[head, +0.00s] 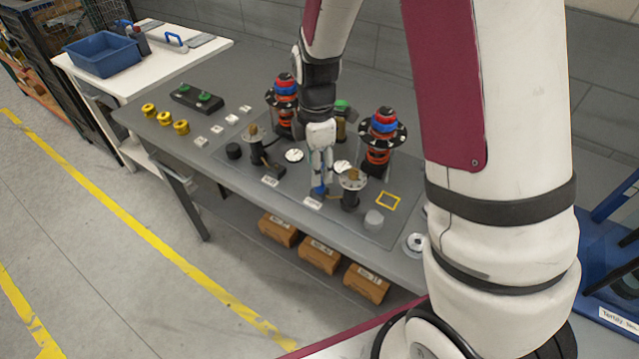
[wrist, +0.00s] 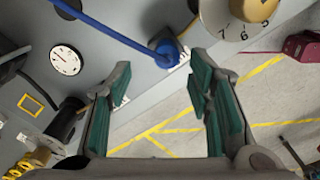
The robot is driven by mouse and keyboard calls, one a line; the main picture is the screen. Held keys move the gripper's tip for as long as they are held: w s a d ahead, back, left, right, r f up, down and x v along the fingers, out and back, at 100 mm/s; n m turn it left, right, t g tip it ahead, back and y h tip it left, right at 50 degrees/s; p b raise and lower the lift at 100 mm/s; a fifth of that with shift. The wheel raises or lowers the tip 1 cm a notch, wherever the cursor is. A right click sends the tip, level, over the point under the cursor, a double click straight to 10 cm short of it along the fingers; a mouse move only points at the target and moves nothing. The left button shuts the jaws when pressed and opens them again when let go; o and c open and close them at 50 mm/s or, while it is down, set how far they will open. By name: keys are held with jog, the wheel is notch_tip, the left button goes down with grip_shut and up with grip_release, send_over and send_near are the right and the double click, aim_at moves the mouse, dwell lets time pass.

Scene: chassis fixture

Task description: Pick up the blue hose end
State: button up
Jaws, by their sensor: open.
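The blue hose end (head: 319,190) is on the grey fixture table just below my gripper (head: 320,174) in the head view. In the wrist view the blue hose end (wrist: 167,52) is a round blue piece, with a thin blue hose (wrist: 112,28) running from it to the upper left. My gripper (wrist: 160,66) is open and empty, its green-padded fingers spread to either side of the picture. The hose end shows beyond the fingertips, between them and slightly right of centre. I cannot tell how large the gap is.
A dial post (head: 352,184) stands close right of my gripper. Two towers with red and blue tops (head: 383,140) (head: 286,100) stand behind. A white gauge (wrist: 66,60) lies left of the hose end in the wrist view. Cardboard boxes (head: 318,255) sit on the lower shelf.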

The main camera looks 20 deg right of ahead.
jog(key=f, duration=0.1)
jog(key=s+f, duration=0.1)
jog(key=f, duration=0.1)
jog(key=shift+d+f+p, duration=0.2)
jog(key=shift+f+p, duration=0.1)
jog(key=shift+w+f, duration=0.1)
jog(key=shift+f, duration=0.55)
jog(key=shift+c, duration=0.2)
grip_shut()
